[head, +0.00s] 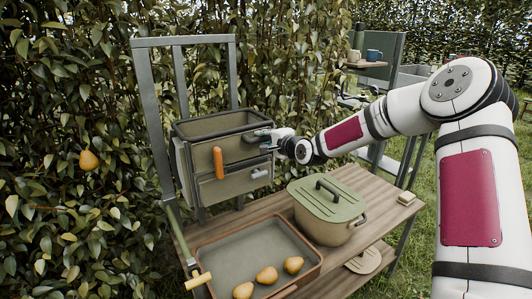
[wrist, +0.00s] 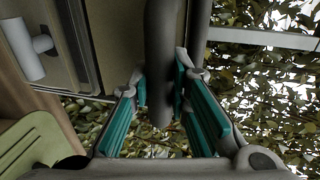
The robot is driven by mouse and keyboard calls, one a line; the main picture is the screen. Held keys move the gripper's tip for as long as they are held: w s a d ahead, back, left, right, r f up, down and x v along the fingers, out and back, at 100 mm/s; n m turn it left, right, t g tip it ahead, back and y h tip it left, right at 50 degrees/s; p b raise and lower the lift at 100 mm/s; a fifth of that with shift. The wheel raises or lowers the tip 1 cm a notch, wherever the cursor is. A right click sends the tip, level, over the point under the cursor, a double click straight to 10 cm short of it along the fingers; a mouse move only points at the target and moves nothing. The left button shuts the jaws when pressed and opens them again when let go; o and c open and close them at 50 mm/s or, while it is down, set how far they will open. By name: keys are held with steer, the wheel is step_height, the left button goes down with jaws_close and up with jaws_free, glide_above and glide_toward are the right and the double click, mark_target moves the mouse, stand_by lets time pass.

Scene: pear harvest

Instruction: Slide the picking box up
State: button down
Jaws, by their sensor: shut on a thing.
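The picking box (head: 238,154) is a grey-green box with a dark rim, mounted on a tall grey frame (head: 150,100) at the back left of the bench. Its front has an orange handle (head: 219,163) and a lower grey handle (head: 262,174). My gripper (head: 264,136) is at the box's upper right front. In the wrist view, my gripper (wrist: 165,88) has its teal-padded fingers on either side of a dark grey bar (wrist: 160,40) of the box and is shut on it. The exact contact is partly hidden in the head view.
A lidded green pot (head: 328,210) stands on the wooden bench right of the box. A shallow tray (head: 235,250) with 3 pears lies in front. A leafy hedge is close behind and left, with a pear (head: 89,160) hanging. Another stand (head: 385,60) holds cups.

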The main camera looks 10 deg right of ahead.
step_height(320, 180, up, 4)
steer(key=shift+r+p, duration=0.1)
steer(key=shift+p, duration=0.45)
steer(key=c, duration=1.5)
jaws_free()
steer(key=shift+s+d, duration=0.1)
steer(key=shift+s, duration=0.05)
steer(key=v, duration=1.1)
steer(key=shift+s, duration=0.35)
